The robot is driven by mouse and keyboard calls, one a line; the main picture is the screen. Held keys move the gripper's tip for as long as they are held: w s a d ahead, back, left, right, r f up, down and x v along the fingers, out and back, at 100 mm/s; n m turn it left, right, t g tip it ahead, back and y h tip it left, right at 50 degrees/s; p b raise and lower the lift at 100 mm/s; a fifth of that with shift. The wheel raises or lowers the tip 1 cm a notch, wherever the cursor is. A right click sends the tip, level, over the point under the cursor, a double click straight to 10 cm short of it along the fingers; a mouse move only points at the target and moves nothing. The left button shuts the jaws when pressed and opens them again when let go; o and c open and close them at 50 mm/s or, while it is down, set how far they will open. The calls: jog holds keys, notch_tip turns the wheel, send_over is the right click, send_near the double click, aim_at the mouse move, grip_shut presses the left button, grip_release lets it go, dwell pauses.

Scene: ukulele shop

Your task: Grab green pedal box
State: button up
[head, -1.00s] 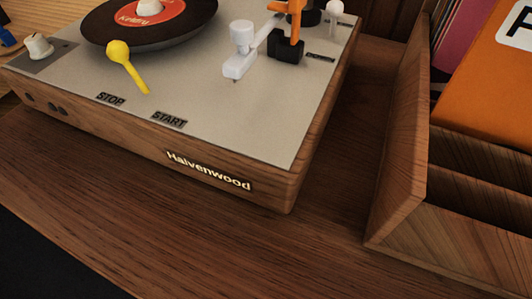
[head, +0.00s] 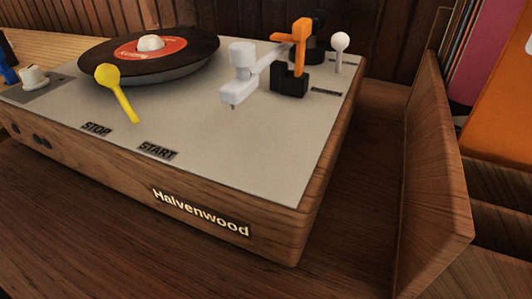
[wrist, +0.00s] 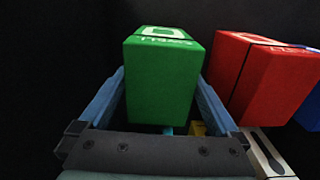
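The green pedal box (wrist: 162,85) shows in the wrist view, with a pale letter and lettering on its top. It stands upright between the spread blue fingers of my gripper (wrist: 162,78). The fingers are wide apart, one on each side of the box. Dark gaps show between the box and the lower parts of the fingers. I cannot tell whether the fingertips touch its sides. The head view shows neither the green box nor my gripper.
A red box (wrist: 262,82) stands close to the right of the green box, with a blue one (wrist: 310,108) at the edge. In the head view, a wooden record player (head: 220,170) stands on a wooden surface beside a wooden divider bin (head: 435,190).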

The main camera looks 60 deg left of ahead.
grip_shut()
jog(key=shift+r, duration=0.15)
